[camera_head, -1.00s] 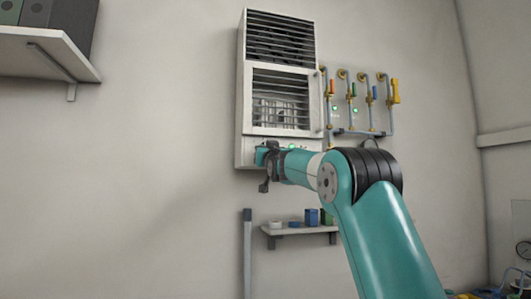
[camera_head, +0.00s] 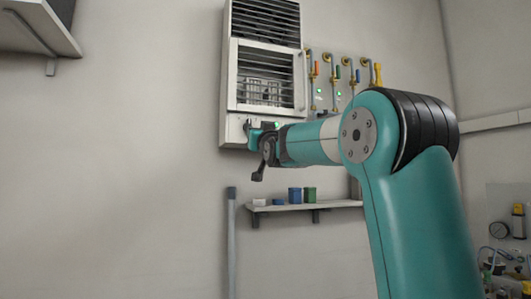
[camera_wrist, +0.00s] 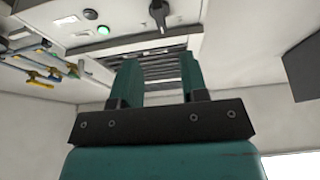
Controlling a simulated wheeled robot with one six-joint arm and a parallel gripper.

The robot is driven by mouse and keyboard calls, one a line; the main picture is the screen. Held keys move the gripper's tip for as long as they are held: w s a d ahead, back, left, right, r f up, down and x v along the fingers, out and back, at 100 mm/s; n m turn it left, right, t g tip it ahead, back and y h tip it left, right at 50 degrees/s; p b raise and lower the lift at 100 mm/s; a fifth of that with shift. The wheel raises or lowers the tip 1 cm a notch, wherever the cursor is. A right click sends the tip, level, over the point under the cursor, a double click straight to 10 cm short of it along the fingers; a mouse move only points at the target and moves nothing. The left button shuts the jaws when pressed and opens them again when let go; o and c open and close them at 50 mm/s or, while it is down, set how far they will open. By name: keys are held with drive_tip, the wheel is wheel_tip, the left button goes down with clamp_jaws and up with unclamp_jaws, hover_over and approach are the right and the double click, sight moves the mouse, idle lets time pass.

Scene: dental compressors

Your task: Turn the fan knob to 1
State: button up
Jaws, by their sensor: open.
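The fan unit (camera_head: 232,85) is a white wall box with dark louvres and a control strip along its bottom. In the wrist view the black fan knob (camera_wrist: 160,14) stands out from the white panel near the top edge. Its number marks are not readable. My gripper (camera_head: 253,137) is close in front of the left part of the strip and partly hides it. In the wrist view its two teal fingers (camera_wrist: 158,72) are apart with nothing between them. The knob lies beyond the fingertips and appears untouched.
A lit green lamp (camera_wrist: 103,30) and a black button (camera_wrist: 90,14) sit beside the knob. Valves with coloured handles (camera_head: 338,72) are right of the unit. A small shelf (camera_head: 280,207) with containers is below my arm.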

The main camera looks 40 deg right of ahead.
drive_tip(key=b+v, duration=0.1)
drive_tip(key=v, duration=0.5)
drive_tip(key=shift+s+f+b, duration=0.15)
drive_tip(key=shift+s+b, duration=0.15)
drive_tip(key=shift+b, duration=0.05)
drive_tip(key=shift+a, duration=0.15)
drive_tip(key=s+a+f+n+g+y+p, duration=0.15)
drive_tip(key=a+f+n+g+y, duration=0.35)
drive_tip(key=a+f, duration=0.6)
drive_tip(key=a+f+n+g+y+p, duration=0.1)
drive_tip(key=a+f+g+y+p, duration=0.2)
drive_tip(key=a+f+y, duration=0.65)
drive_tip(key=s+a+f+n+g+p, duration=0.1)
drive_tip(key=s+a+f+g, duration=0.3)
drive_tip(key=s, duration=0.4)
drive_tip(key=s+a+f+n+g, duration=0.3)
drive_tip(key=s+a+f+g, duration=0.1)
drive_tip(key=s, duration=0.4)
drive_tip(key=s+a+f+n+g+p, duration=0.1)
drive_tip(key=s+a+f+g, duration=0.3)
drive_tip(key=s+a, duration=0.4)
drive_tip(key=shift+f+n+p, duration=0.35)
drive_tip(key=shift+f+n, duration=0.25)
drive_tip(key=shift+f, duration=0.15)
